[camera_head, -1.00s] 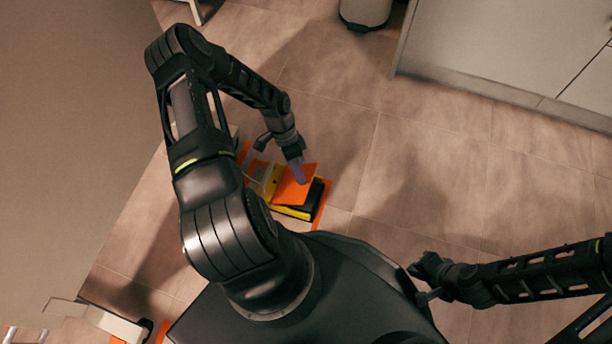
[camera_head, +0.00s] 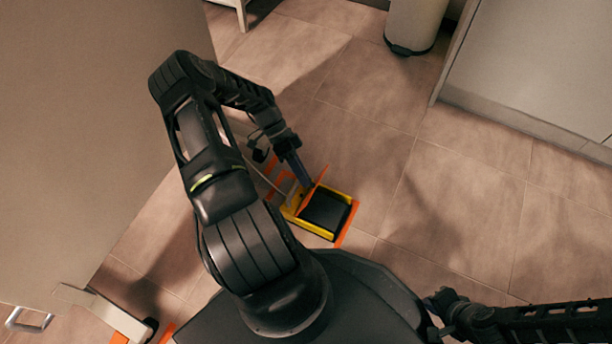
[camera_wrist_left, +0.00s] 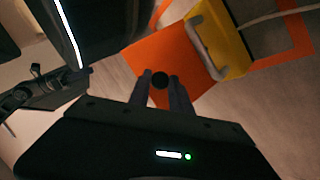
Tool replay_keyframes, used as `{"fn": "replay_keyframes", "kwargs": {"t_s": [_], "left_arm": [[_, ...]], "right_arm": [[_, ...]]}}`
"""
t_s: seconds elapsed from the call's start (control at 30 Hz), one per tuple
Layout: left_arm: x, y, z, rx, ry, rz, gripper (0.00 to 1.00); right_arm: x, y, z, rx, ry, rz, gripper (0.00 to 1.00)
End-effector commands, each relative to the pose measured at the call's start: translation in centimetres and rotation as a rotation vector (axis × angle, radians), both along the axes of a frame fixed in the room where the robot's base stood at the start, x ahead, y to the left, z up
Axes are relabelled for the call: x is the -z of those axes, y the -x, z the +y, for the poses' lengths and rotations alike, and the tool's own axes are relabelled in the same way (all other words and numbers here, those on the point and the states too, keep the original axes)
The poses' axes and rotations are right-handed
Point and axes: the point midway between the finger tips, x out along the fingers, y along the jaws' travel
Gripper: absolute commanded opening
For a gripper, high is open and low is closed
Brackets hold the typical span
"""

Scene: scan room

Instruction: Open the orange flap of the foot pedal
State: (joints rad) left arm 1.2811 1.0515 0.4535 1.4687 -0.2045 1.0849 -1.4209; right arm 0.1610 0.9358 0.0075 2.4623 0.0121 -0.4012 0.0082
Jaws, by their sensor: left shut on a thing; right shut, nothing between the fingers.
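The foot pedal (camera_head: 316,230) is on the floor, with a yellow body and a black tread (camera_head: 325,209). Its orange flap (camera_head: 315,190) stands raised at the far-left side of the tread, seen nearly edge-on. In the left wrist view the flap (camera_wrist_left: 180,58) is a broad orange sheet beside the yellow body (camera_wrist_left: 238,42). My left gripper (camera_head: 305,181) is shut on the flap, though its fingertips partly hide the contact; it also shows in the left wrist view (camera_wrist_left: 162,82). My right gripper (camera_head: 436,314) is shut and empty, low in the head view, apart from the pedal.
Orange tape (camera_head: 347,228) marks the floor around the pedal. A cable runs to the pedal's left. A bin (camera_head: 414,25) and a pale cabinet (camera_head: 535,65) stand at the back. A large pale panel (camera_head: 85,130) fills the left. The floor right of the pedal is clear.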

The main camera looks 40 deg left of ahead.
Motion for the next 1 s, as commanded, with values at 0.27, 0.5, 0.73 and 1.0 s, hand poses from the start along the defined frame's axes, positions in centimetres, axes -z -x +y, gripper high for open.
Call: {"fn": "replay_keyframes", "kwargs": {"t_s": [0.27, 0.5, 0.73, 1.0], "left_arm": [[0.8, 0.31, 0.72, -0.007, -0.021, 0.003, 0.0], [0.74, 0.23, 0.6, -0.006, -0.019, 0.002, 0.36], [0.51, 0.13, 0.38, -0.004, -0.013, 0.001, 0.47], [-0.13, 0.03, 0.79, -0.005, -0.012, 0.0, 0.47]], "right_arm": [[0.19, 0.01, 0.0, 0.0, 0.0, 0.0, 0.0], [0.19, 0.01, 0.0, 0.0, 0.0, 0.0, 0.0], [0.13, 0.01, 0.01, 0.0, 0.0, 0.0, 0.0], [-0.18, 0.04, 0.01, 0.0, 0.0, 0.001, 0.0]]}}
